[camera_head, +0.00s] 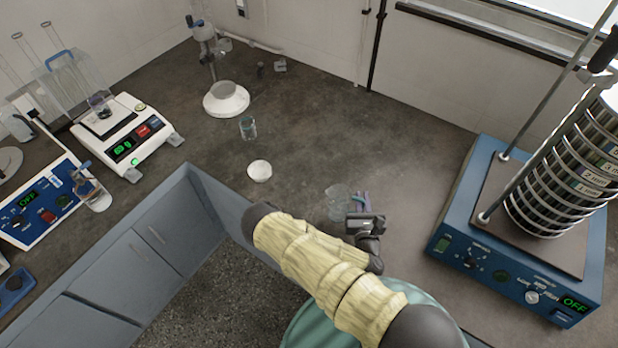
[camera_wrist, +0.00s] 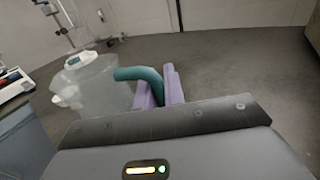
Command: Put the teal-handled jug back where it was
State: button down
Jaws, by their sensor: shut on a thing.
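The clear jug (camera_head: 338,203) with a teal handle is over the counter in front of me, left of the blue sieve shaker. It shows large at the left in the wrist view (camera_wrist: 98,88), with its curved teal handle (camera_wrist: 140,75) at its right side. My gripper (camera_head: 362,202) is shut on the handle, with its purple fingers (camera_wrist: 160,88) on either side of it. The jug looks upright. I cannot tell whether its base touches the counter.
A blue sieve shaker (camera_head: 520,262) with stacked sieves stands at the right. A white round lid or dish (camera_head: 260,171), a small beaker (camera_head: 248,127) and a stand with a white base (camera_head: 226,100) are further back. A balance (camera_head: 127,133) stands left. The counter's centre back is clear.

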jog(key=shift+w+a+r, duration=0.1)
jog(key=shift+w+a, duration=0.1)
jog(key=shift+w+a+b, duration=0.2)
jog(key=shift+w+b, duration=0.1)
jog(key=shift+b, duration=0.2)
jog(key=w+a+r+m+g+h+b, duration=0.1)
jog(key=w+a+r+m+h+b, duration=0.3)
jog(key=b, duration=1.5)
jog(key=shift+w+a+r+h, duration=1.1)
jog(key=shift+w+a+h, duration=0.3)
jog(key=shift+w+a, duration=1.05)
jog(key=shift+w+d, duration=0.15)
jog(key=shift+d, duration=0.05)
jog(key=shift+f, duration=2.95)
jog(key=shift+f, duration=0.1)
